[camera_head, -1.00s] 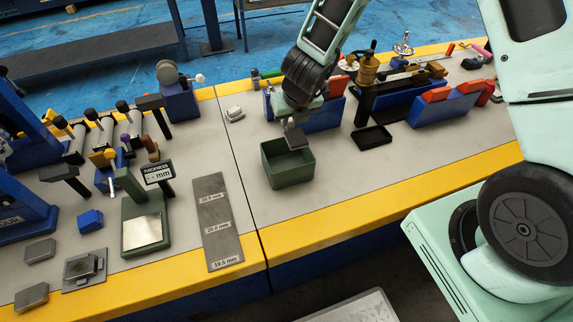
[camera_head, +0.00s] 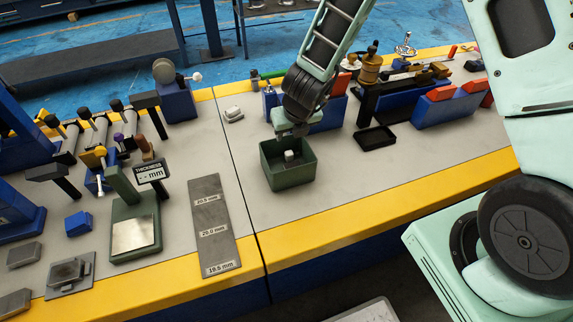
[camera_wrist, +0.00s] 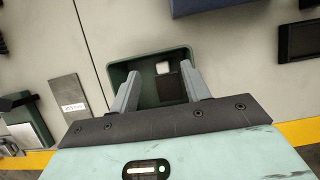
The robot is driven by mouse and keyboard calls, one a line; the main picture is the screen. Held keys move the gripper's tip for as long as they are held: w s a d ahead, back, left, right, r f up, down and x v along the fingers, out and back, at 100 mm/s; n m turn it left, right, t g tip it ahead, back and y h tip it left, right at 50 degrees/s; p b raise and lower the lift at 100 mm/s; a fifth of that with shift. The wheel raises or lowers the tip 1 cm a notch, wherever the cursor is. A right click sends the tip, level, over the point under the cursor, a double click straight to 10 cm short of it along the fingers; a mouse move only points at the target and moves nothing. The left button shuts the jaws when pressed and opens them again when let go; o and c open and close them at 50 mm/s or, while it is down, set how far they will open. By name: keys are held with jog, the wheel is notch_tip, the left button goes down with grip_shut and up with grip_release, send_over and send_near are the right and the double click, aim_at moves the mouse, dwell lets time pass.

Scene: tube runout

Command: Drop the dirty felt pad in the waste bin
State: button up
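The green waste bin (camera_head: 290,178) stands on the grey bench top, right of the bench seam. It also shows in the wrist view (camera_wrist: 122,73). The felt pad (camera_wrist: 171,89) lies inside the bin, a dark slab with a pale block on it. In the head view its pale block (camera_head: 289,156) shows within the bin. My gripper (camera_wrist: 160,72) is above the bin, its two fingers wide apart with nothing between them. In the head view its body hides part of the bin's back rim, and the fingers are hard to make out.
A black shallow tray (camera_head: 374,138) lies right of the bin, near a black post. Blue holders with orange blocks (camera_head: 440,93) stand behind it. The bench in front of the bin is clear.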

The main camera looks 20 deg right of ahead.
jog(key=p+v, duration=0.6)
jog(key=v, duration=1.1)
jog(key=shift+r, duration=0.25)
jog(key=shift+a, duration=0.1)
jog(key=s+a+r+n+g+y, duration=0.1)
jog(key=s+a+r+n+y, duration=0.2)
jog(key=a+n, duration=0.5)
jog(key=s+a+r+n+y, duration=0.1)
jog(key=s+a+r+n, duration=0.35)
jog(key=n, duration=0.75)
jog(key=s+d+n+g+h, duration=0.1)
jog(key=s+d+n, duration=0.2)
jog(key=s+n, duration=0.4)
jog(key=s+d+r+n+g+h, duration=0.1)
jog(key=s+n, duration=0.7)
jog(key=n, duration=0.8)
jog(key=shift+d+n+g+h, duration=0.4)
jog(key=shift+d+g+h, duration=0.35)
jog(key=shift+d, duration=0.5)
jog(key=shift+r, duration=0.15)
